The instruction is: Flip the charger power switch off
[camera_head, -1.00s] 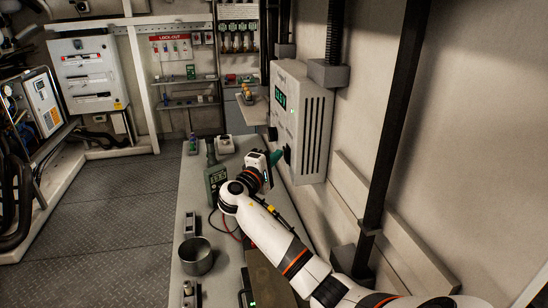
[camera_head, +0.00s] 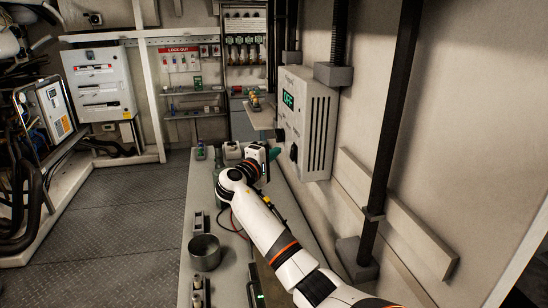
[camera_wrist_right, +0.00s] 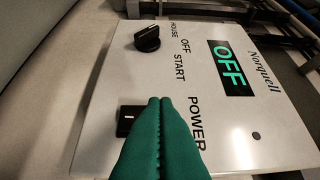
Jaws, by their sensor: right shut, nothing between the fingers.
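The charger is a pale wall box (camera_head: 317,120) with a green display (camera_head: 288,98); in the right wrist view the display (camera_wrist_right: 231,68) reads OFF. Its black power switch (camera_wrist_right: 126,120) is a rocker with a white mark, near the word POWER, partly hidden by my fingers. A black knob (camera_wrist_right: 147,39) sits farther up the panel. My right gripper (camera_head: 276,153) is shut and empty, its green fingertips in front of the charger's panel. In the right wrist view the closed fingertips (camera_wrist_right: 160,100) overlap the switch's edge; I cannot tell whether they touch it. My left gripper is not in view.
A bench (camera_head: 217,288) runs below the charger, with a metal cup (camera_head: 204,252) and red and black leads beside my arm. A dark vertical post (camera_head: 390,120) stands right of the charger. The floor (camera_head: 110,225) at left is clear.

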